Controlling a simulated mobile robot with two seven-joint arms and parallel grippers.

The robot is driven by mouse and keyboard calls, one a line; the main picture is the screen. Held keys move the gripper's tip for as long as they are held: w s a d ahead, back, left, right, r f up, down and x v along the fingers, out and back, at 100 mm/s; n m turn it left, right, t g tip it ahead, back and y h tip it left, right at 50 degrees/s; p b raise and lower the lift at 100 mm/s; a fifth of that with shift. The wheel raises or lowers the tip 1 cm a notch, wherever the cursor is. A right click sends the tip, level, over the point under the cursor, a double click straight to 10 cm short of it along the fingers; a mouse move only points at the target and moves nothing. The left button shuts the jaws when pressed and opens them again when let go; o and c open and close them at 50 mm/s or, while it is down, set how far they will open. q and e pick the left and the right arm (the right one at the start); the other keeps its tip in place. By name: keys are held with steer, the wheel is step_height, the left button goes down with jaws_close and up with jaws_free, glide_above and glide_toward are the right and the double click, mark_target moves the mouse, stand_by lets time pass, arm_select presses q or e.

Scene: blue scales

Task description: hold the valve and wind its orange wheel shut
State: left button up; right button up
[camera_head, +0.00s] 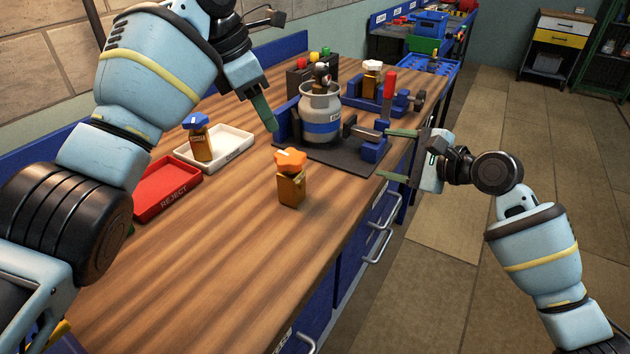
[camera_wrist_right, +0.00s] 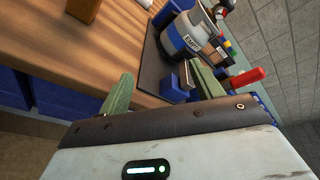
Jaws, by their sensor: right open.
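The valve with the orange wheel (camera_head: 290,160) stands upright on the wooden workbench, its brass body (camera_head: 291,188) below the wheel. Part of a brass block (camera_wrist_right: 84,10), seemingly this valve, shows at the top edge of the right wrist view; its wheel is out of that frame. My left gripper (camera_head: 266,112) hangs above and behind the valve, apart from it, near the gas cylinder; only one green finger shows clearly. My right gripper (camera_head: 396,155) is at the bench's right edge, right of the valve, its green fingers spread and empty between them.
A grey cylinder (camera_head: 320,115) stands in a blue clamp (camera_head: 372,150) on a dark mat, close to both grippers. A white tray (camera_head: 235,140) holds a blue-wheeled valve (camera_head: 198,148). A red reject tray (camera_head: 165,190) lies left. The front bench top is clear.

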steer(key=a+r+m+g, duration=0.1)
steer(key=a+r+m, duration=0.15)
steer(key=a, duration=0.35)
steer(key=m+g, duration=0.2)
steer(key=m, duration=0.4)
glide_toward(285, 182)
steer(key=shift+y, duration=0.4)
steer(key=w+f, duration=0.2)
steer(key=w, duration=0.1)
steer(key=w+f, duration=0.1)
steer(key=shift+w+a, duration=0.2)
steer(key=shift+w, duration=0.1)
steer(key=shift+s+a+f+m, duration=0.25)
steer(key=shift+a+f, duration=0.1)
steer(key=shift+a, duration=0.15)
steer(key=shift+w+a, duration=0.1)
steer(key=shift+w, duration=0.05)
steer(key=shift+x, duration=3.8)
